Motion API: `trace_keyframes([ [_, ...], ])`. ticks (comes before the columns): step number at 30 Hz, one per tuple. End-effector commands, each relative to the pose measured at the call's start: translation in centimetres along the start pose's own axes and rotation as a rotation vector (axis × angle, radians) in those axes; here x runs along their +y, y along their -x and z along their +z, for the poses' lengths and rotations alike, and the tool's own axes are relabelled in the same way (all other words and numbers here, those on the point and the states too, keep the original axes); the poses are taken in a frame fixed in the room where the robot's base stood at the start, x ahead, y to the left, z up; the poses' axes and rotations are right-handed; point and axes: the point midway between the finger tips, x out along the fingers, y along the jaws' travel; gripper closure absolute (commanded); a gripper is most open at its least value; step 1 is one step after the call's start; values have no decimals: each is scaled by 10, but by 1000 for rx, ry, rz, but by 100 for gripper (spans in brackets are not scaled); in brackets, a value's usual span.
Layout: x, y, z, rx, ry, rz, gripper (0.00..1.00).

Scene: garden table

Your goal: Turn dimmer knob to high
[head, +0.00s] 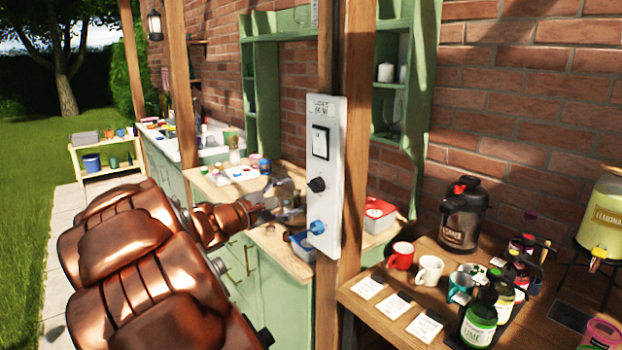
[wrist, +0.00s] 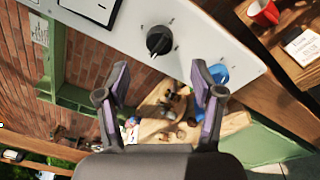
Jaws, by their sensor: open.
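A white control panel (head: 326,150) is fixed upright on a wooden post. It carries a black rocker switch (head: 320,142), a black round knob (head: 317,185) and a blue knob (head: 317,227) at the bottom. In the wrist view the black knob (wrist: 159,41) has small marks around it and lies just beyond my open fingertips. The blue knob (wrist: 219,74) shows beside the right finger. My gripper (wrist: 160,67) is open and empty, apart from both knobs. In the head view my gripper (head: 288,204) is left of the panel. The panel's label and the knob's setting are too small to read.
A green cabinet counter (head: 262,235) with small items stands behind the panel. At right, a wooden table (head: 375,310) holds mugs, cards, a bottle caddy, a black urn (head: 462,217) and a lemonade dispenser (head: 606,215). The wooden post (head: 357,150) stands directly behind the panel.

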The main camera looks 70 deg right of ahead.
Motion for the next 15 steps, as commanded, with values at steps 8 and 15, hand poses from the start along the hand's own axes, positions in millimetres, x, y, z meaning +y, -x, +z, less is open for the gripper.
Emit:
trace_keyframes([
  [8, 1, -29, 1, -1, 3, 0, 33],
  [15, 1, -60, 0, -1, 4, 0, 33],
])
